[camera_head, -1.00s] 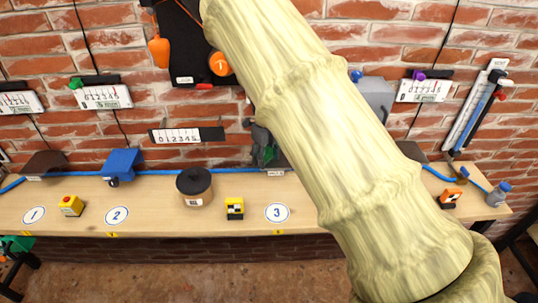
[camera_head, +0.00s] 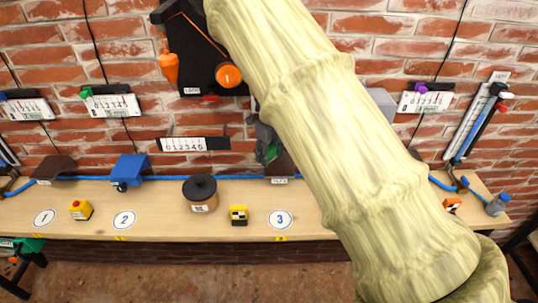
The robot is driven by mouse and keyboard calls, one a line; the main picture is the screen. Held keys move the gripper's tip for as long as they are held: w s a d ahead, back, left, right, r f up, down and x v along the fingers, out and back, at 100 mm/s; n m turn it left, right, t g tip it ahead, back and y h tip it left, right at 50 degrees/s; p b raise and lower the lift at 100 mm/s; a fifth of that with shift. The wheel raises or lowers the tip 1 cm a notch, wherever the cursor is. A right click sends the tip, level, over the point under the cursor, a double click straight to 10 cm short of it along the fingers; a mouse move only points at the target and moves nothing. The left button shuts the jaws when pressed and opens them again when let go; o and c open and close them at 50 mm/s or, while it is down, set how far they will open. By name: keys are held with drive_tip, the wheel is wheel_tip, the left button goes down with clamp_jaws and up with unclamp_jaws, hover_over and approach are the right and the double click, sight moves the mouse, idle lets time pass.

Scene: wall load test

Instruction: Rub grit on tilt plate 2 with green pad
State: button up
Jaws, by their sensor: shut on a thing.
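A blue tilted plate (camera_head: 130,168) stands at the back of the bench behind the round marker 2 (camera_head: 124,219); I take it as tilt plate 2. Any grit on it is too small to make out. My gripper (camera_head: 268,146) is partly hidden behind my pale arm, above and behind the marker 3 (camera_head: 280,220). It is shut on a green thing, likely the green pad (camera_head: 271,153). The gripper is well to the right of the blue plate and apart from it. A dark brown plate (camera_head: 281,165) is close behind the gripper.
Another brown plate (camera_head: 55,168) is at the left. A wall scale (camera_head: 185,144) hangs above. My arm hides the right-centre bench.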

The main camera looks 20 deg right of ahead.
drive_tip(key=shift+r, duration=0.35)
drive_tip(key=shift+r+p, duration=0.95)
drive_tip(key=shift+r, duration=0.55)
